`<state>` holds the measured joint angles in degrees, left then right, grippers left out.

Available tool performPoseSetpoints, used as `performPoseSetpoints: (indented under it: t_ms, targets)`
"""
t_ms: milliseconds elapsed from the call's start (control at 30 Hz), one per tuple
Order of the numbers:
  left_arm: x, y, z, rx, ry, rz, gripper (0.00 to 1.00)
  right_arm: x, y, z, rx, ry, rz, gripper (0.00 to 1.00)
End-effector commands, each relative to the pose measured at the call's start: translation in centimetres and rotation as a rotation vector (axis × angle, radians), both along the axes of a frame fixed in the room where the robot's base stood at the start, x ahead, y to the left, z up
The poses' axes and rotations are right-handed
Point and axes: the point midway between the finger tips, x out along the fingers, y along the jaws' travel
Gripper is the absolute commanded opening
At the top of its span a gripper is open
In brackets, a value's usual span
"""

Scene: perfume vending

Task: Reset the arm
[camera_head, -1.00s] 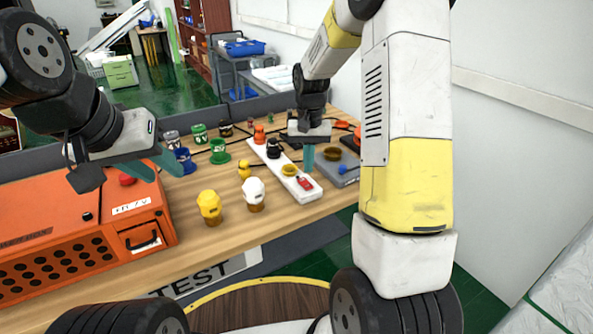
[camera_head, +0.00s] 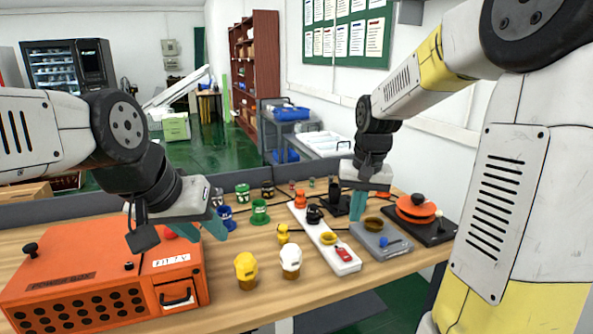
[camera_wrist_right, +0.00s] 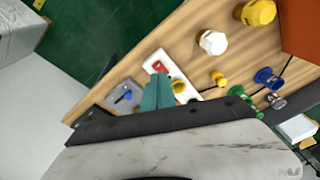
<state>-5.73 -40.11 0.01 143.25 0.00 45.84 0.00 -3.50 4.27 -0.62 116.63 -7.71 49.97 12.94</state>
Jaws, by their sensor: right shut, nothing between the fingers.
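My left gripper (camera_head: 202,231) is at the left in the head view, above the back right corner of the orange power box. Its two teal fingers are apart and nothing shows between them. My right gripper (camera_head: 357,207) hangs over the back of the grey block with the blue knob (camera_head: 382,241), fingers together and empty. In the right wrist view its closed teal fingers (camera_wrist_right: 157,93) overlap the white strip (camera_wrist_right: 187,91), but contact cannot be told.
The orange power box (camera_head: 105,278) fills the table's left. Yellow (camera_head: 246,268) and white (camera_head: 290,258) capped pieces stand at the front middle. Green (camera_head: 260,212) and blue (camera_head: 226,217) pieces stand behind. An orange disc (camera_head: 416,208) lies right. Bare wood (camera_head: 330,290) shows in front.

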Motion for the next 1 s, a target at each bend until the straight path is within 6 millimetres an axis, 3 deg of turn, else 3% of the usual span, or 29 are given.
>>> performPoseSetpoints:
  t_ms: [33, 200, 400, 500, 700, 1000]
  targets:
    - [0.0, 0.0, 0.0, 0.0, 0.0, 0.0, 0.36, -1.7, 0.1, 1.7, 0.009, -0.04, 0.013, 0.0]
    - [0.0, 0.0, 0.0, 0.0, 0.0, 0.0, 0.36, -7.2, 0.5, 5.3, 0.039, -0.159, 0.061, 0.0]
    - [0.0, 0.0, 0.0, 0.0, 0.0, 0.0, 0.36, -13.4, 1.1, 7.3, 0.064, -0.292, 0.112, 0.0]
    - [0.0, 0.0, 0.0, 0.0, 0.0, 0.0, 0.36, -15.6, 1.4, 7.5, 0.071, -0.343, 0.133, 0.0]
    - [0.0, 0.0, 0.0, 0.0, 0.0, 0.0, 0.36, -17.7, 1.7, 7.4, 0.077, -0.392, 0.154, 0.0]
    - [0.0, 0.0, 0.0, 0.0, 0.0, 0.0, 0.36, -17.8, 1.7, 7.4, 0.077, -0.395, 0.156, 0.0]
